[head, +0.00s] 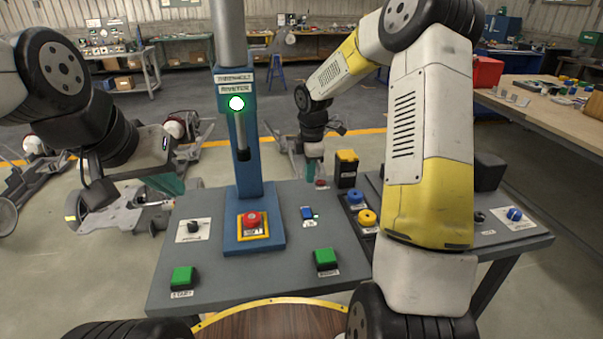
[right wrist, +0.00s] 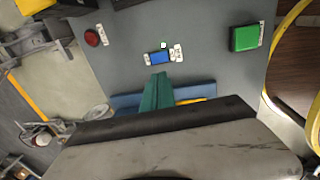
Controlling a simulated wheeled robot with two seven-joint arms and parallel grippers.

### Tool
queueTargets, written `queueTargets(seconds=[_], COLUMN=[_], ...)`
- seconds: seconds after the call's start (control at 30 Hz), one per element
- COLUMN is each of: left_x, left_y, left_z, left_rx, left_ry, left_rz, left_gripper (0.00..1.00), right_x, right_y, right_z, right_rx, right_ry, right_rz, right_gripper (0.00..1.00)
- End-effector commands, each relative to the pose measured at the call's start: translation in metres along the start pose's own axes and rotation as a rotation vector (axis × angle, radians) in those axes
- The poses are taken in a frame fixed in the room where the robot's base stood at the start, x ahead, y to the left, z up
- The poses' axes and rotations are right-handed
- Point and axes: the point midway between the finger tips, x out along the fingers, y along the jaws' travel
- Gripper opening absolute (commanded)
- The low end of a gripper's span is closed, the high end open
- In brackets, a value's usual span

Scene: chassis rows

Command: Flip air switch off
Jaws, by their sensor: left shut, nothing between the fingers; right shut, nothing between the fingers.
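A small blue rocker switch (head: 307,213) sits on the grey panel right of the riveter post, with a small lit green lamp beside it and white labels too small to read. It also shows in the right wrist view (right wrist: 159,58). My right gripper (head: 314,168) is shut and empty above the panel's far edge, behind the switch in the head view. In the right wrist view its teal fingertips (right wrist: 158,76) point toward the switch, just short of it in the picture; contact cannot be told. My left gripper (head: 170,185) is shut and empty, left of the panel.
A blue riveter post (head: 244,160) with a red button (head: 252,220) stands left of the switch. Green buttons (head: 183,278) (head: 326,259) are nearer. A red button (right wrist: 92,38), a black knob (head: 194,226) and blue and yellow buttons (head: 367,217) are around. The panel's front middle is clear.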

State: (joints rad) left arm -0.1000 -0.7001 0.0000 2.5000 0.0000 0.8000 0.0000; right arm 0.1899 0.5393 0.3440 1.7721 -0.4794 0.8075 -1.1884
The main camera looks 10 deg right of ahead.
Motion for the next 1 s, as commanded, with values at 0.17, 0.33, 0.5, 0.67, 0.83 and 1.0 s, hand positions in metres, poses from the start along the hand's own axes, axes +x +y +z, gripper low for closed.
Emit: queueTargets(seconds=[0.17, 0.33, 0.5, 0.67, 0.83, 1.0], left_x=[0.0, 0.0, 0.0, 0.0, 0.0, 0.0], left_y=[0.0, 0.0, 0.0, 0.0, 0.0, 0.0], left_z=[0.0, 0.0, 0.0, 0.0, 0.0, 0.0], left_rx=[0.0, 0.0, 0.0, 0.0, 0.0, 0.0], left_ry=[0.0, 0.0, 0.0, 0.0, 0.0, 0.0], left_rz=[0.0, 0.0, 0.0, 0.0, 0.0, 0.0], left_gripper=[0.0, 0.0, 0.0, 0.0, 0.0, 0.0], right_x=[-0.001, -0.001, -0.001, -0.001, -0.001, 0.008], right_y=[0.0, 0.001, 0.012, 0.014, 0.014, 0.013], right_z=[0.0, -0.001, -0.005, -0.005, -0.005, -0.005], right_rx=[0.0, -0.001, -0.002, -0.001, -0.001, -0.001], right_ry=[0.0, 0.0, 0.0, -0.001, 0.0, 0.0], right_rz=[0.0, 0.0, 0.003, 0.002, 0.002, -0.001], right_gripper=[0.0, 0.0, 0.0, 0.0, 0.0, 0.0])
